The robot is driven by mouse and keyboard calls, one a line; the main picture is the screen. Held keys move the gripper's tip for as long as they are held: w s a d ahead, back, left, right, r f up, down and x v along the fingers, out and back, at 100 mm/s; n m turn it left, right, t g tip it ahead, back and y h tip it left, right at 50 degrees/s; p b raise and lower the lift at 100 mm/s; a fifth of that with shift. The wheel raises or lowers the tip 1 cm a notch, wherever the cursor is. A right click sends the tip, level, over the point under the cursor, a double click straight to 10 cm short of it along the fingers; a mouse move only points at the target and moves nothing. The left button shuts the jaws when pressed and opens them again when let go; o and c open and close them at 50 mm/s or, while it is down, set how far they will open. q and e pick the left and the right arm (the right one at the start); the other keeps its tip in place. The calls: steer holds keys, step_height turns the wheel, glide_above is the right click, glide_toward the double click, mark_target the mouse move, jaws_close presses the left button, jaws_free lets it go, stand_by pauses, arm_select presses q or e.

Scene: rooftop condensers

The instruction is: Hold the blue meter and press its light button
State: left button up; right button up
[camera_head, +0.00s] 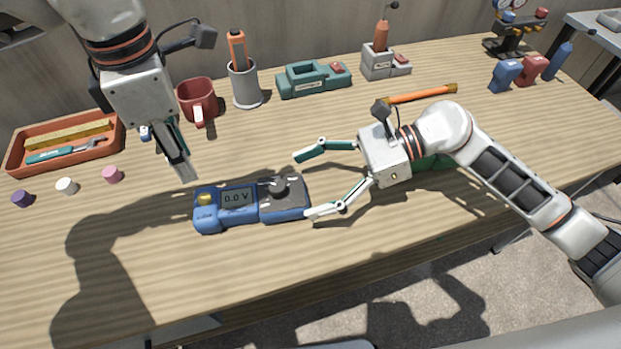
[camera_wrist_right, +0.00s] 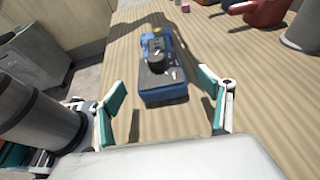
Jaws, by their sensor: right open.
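The blue meter (camera_head: 239,217) lies on the table, its display reading 0.0 V. It has a yellow button (camera_head: 205,199) at its left end and a grey dial (camera_head: 278,187) on its dark right part. My right gripper (camera_head: 305,185) is open at the meter's right end, its fingertips spread to either side of that end. In the right wrist view the meter (camera_wrist_right: 163,82) lies ahead between the open fingers, with a gap on each side. My left gripper (camera_head: 187,178) points down above and behind the yellow button, fingers together and apart from the meter.
An orange tray (camera_head: 17,155) with tools stands at the left. Small purple, white and pink pieces (camera_head: 112,174) lie before it. A red mug (camera_head: 198,100), grey cup (camera_head: 245,86) and teal device (camera_head: 313,80) stand behind. The front table is clear.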

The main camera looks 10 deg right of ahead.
mark_target(272, 198)
steer(key=shift+a+f, duration=0.3)
steer(key=x, duration=0.7)
steer(key=shift+a+f, duration=0.1)
steer(key=c, duration=1.5)
arm_select(q)
jaws_close()
